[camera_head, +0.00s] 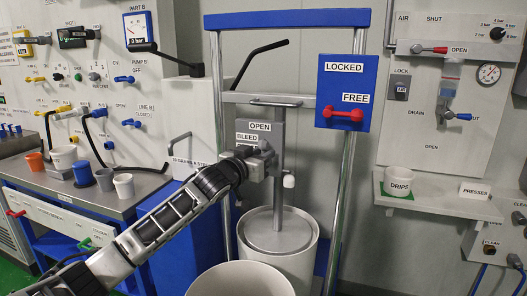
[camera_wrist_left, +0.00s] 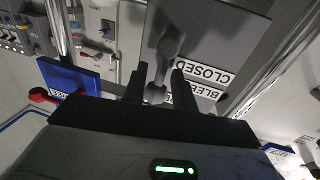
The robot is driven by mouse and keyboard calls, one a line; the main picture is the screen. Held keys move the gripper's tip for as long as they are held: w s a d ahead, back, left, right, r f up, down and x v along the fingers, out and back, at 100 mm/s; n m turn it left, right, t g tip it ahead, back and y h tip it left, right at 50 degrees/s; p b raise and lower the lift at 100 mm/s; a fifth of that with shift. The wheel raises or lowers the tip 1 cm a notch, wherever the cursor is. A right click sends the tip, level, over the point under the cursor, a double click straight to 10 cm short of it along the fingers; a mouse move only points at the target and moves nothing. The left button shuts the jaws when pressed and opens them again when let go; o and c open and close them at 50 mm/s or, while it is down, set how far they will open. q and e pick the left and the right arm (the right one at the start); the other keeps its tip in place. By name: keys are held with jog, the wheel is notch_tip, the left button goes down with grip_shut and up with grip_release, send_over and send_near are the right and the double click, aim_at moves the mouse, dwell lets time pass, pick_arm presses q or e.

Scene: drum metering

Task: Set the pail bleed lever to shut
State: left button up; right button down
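The bleed lever (camera_wrist_left: 168,50) is a dark grey bar with a round knob, on a grey plate (camera_wrist_left: 222,30) with CLOSED and BLEED labels upside down in the left wrist view. In the head view the plate's OPEN (camera_head: 260,126) and BLEED labels show, but my gripper hides most of the lever. My left gripper (camera_head: 262,160) is at the lever; in the wrist view its two fingers (camera_wrist_left: 158,80) stand on either side of the knob end. Whether they press on it cannot be told. The plate sits on the pump above a white lidded pail (camera_head: 282,262). My right gripper is out of view.
A metal frame with a blue top bar (camera_head: 288,19) surrounds the pump. A blue LOCKED/FREE panel (camera_head: 347,80) with a red handle is just right of the lever. An open white container (camera_head: 240,266) stands in front. A bench with several cups is at left.

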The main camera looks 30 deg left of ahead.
pick_arm(q)
jog(key=shift+w, duration=0.6)
grip_shut()
